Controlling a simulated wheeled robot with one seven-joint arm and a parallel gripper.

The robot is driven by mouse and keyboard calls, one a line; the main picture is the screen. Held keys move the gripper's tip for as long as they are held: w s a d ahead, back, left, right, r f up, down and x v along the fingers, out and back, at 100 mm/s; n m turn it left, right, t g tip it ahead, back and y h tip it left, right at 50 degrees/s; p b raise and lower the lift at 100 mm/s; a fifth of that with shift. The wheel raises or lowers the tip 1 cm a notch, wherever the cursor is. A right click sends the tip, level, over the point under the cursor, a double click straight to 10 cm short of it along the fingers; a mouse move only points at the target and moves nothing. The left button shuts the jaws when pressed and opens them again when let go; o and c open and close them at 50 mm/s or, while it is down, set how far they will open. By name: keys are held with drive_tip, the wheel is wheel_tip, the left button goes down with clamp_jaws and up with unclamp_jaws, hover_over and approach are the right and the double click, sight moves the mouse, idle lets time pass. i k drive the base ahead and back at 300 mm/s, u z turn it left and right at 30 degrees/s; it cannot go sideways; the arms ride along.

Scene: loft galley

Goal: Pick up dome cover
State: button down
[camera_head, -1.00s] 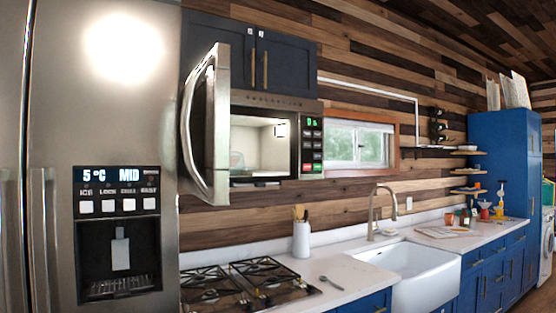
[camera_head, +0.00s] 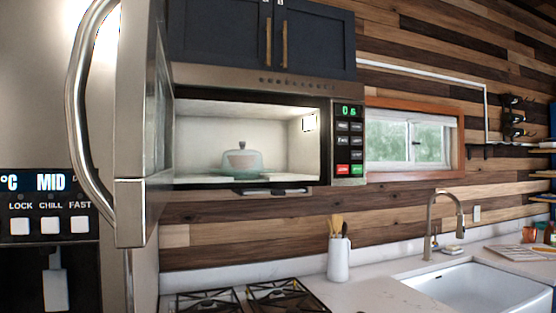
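A clear dome cover (camera_head: 242,160) with a small knob on top sits inside the open microwave (camera_head: 345,190), near the middle of the lit cavity. Something pinkish shows through or on the dome; I cannot tell which. The microwave door (camera_head: 131,130) is swung open to the left, with its curved metal handle toward me. My gripper is not in view.
A stove (camera_head: 235,300) lies below the microwave, with a white utensil crock (camera_head: 338,259) to its right. Further right are a faucet (camera_head: 431,225) and a white sink (camera_head: 480,290). A steel fridge (camera_head: 40,120) stands at the left.

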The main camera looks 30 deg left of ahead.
sight(242, 159)
drive_tip(key=u, duration=0.55)
drive_tip(key=i, duration=0.75)
drive_tip(key=u, duration=1.1)
drive_tip(key=i, duration=0.3)
drive_tip(key=u, duration=0.1)
